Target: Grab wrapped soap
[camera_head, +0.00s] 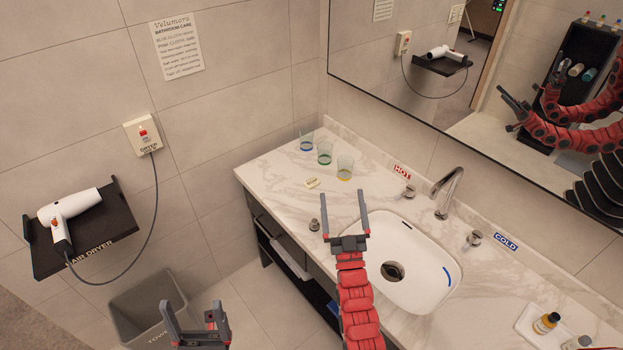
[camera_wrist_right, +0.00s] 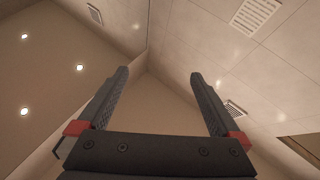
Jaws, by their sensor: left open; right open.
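A small cream-coloured wrapped soap (camera_head: 312,183) lies on the marble counter (camera_head: 280,160), in front of the glasses and left of the sink. My right gripper (camera_head: 344,212) is open and empty over the counter's front edge by the sink, a little right of and nearer than the soap. In the right wrist view its two fingers (camera_wrist_right: 160,85) are spread with only walls and ceiling between them. My left gripper (camera_head: 190,312) is open and empty at the lower left, over the floor near the bin. The soap does not show in the right wrist view.
Three glasses (camera_head: 325,153) stand behind the soap. A small dark stopper-like item (camera_head: 314,225) is at the counter's front edge, beside my right gripper. The white sink (camera_head: 425,283) and tap (camera_head: 447,192) are to the right. A towel bin (camera_head: 135,305) and hair dryer shelf (camera_head: 100,232) are left.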

